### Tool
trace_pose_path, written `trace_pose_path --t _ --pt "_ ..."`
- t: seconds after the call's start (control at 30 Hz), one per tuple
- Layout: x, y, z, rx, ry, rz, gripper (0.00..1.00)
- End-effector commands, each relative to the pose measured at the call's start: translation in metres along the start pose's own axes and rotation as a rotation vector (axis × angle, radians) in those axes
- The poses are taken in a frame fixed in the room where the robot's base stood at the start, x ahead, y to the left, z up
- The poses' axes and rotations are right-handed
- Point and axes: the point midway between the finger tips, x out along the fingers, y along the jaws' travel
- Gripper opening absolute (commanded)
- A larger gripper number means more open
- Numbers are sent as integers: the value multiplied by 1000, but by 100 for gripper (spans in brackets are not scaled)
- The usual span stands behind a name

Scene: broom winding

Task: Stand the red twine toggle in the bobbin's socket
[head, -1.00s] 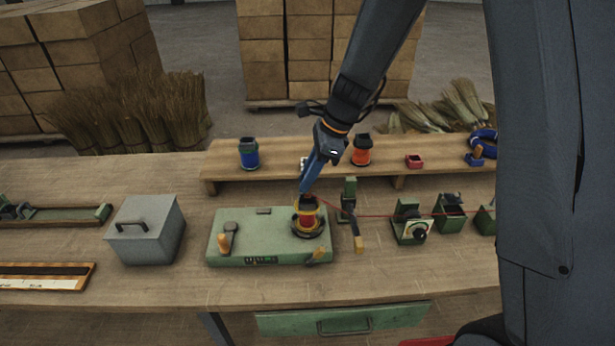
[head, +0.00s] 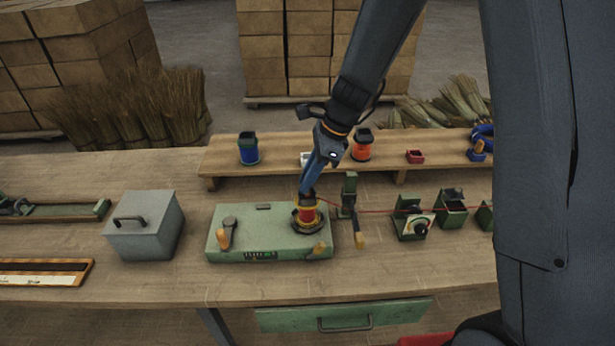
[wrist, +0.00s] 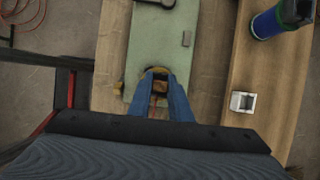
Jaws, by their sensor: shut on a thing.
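The bobbin (head: 307,216), wound with red and with a yellow rim, stands upright on the green winding base (head: 225,243) in the head view. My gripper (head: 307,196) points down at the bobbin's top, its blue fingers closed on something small. I take this for the red twine toggle, which is mostly hidden by the fingers. In the wrist view my gripper (wrist: 160,84) has a small brownish patch between its fingertips, too dark to make out. Red twine (head: 385,211) runs right from the bobbin's top. The socket is hidden.
A green post (head: 349,190) stands close right of the bobbin, with green tension boxes (head: 410,222) further right. A grey lidded box (head: 145,225) stands left. A wooden shelf (head: 280,163) behind carries a blue spool (head: 248,148) and an orange spool (head: 362,145).

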Motion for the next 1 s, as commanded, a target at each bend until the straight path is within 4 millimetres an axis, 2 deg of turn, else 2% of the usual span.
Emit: trace_pose_path --t 0.33,0.37,0.5,0.8,1.0 --pt "10 0 -4 2 0 0 0" --pt "10 0 -4 2 0 0 19" --pt "9 0 -4 1 0 0 40" --pt "7 0 -4 0 0 -1 40" --pt "-14 -2 -4 0 -1 -5 40"
